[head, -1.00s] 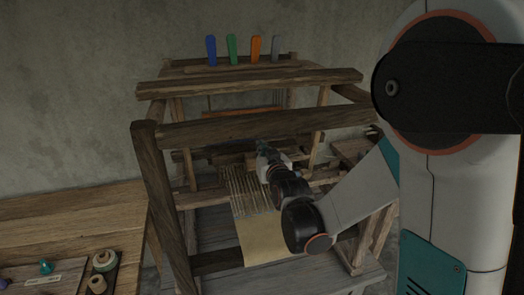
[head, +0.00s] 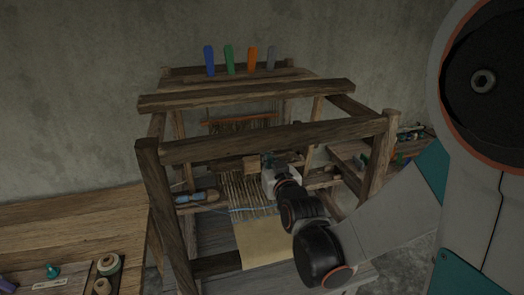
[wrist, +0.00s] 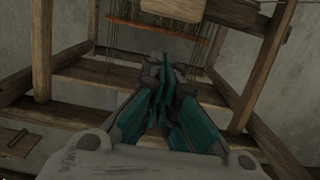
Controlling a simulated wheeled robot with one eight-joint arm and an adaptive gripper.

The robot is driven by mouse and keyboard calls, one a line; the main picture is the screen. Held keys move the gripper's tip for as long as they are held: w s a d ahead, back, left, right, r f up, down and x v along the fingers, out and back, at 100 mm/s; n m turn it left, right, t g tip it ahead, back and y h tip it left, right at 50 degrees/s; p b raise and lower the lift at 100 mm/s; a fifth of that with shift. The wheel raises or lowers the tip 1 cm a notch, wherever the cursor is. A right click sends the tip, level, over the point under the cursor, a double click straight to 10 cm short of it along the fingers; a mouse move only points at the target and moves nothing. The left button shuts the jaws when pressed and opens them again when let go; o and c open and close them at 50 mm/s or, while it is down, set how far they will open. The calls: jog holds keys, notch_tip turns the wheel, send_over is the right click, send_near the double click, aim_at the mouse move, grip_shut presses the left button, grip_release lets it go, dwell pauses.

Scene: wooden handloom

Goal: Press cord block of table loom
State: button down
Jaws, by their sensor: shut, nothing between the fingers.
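The wooden loom (head: 272,142) stands in the middle of the head view, with striped warp threads (head: 240,187) and tan cloth (head: 268,243) at its front. A small light wooden block (head: 251,166) shows just left of my gripper (head: 268,159); I cannot tell for certain that it is the cord block. In the wrist view a pale block (wrist: 177,8) sits at the top edge, beyond the fingertips. My gripper (wrist: 165,78) is shut and empty, inside the loom frame above the warp. Whether it touches the block cannot be told.
Blue, green, orange and grey upright tabs (head: 229,60) stand on the loom's top. A shuttle with blue thread (head: 190,197) lies at the left. Front beam (head: 275,142) and posts surround my arm. A side bench (head: 85,222) with spools is left; another table (head: 352,158) is right.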

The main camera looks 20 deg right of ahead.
jog(key=shift+s, duration=0.9)
